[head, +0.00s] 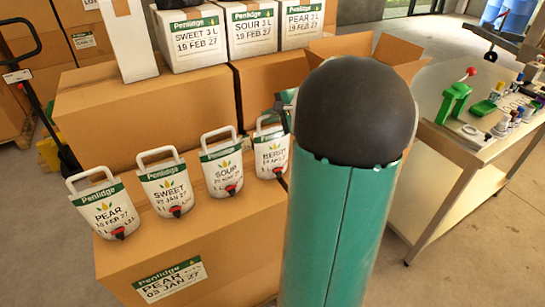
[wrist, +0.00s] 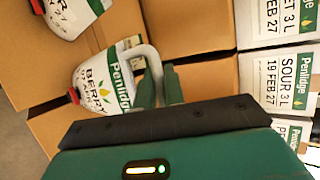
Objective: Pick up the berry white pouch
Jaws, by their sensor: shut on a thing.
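The berry white pouch (head: 271,152) stands at the right end of a row of white pouches on a cardboard box. It has a green Penlidge band, a white loop handle and a red tap. In the wrist view the berry pouch (wrist: 100,85) is tilted by the camera angle, its label reading BERRY. My gripper (wrist: 158,80) has its green fingers shut on the pouch's handle. In the head view my gripper (head: 284,108) shows only in part at the handle, beside my large green arm link. Whether the pouch's base touches the box cannot be told.
Larger boxes (head: 150,110) with white cartons (head: 250,28) rise behind. A workbench (head: 450,135) with small items stands right.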

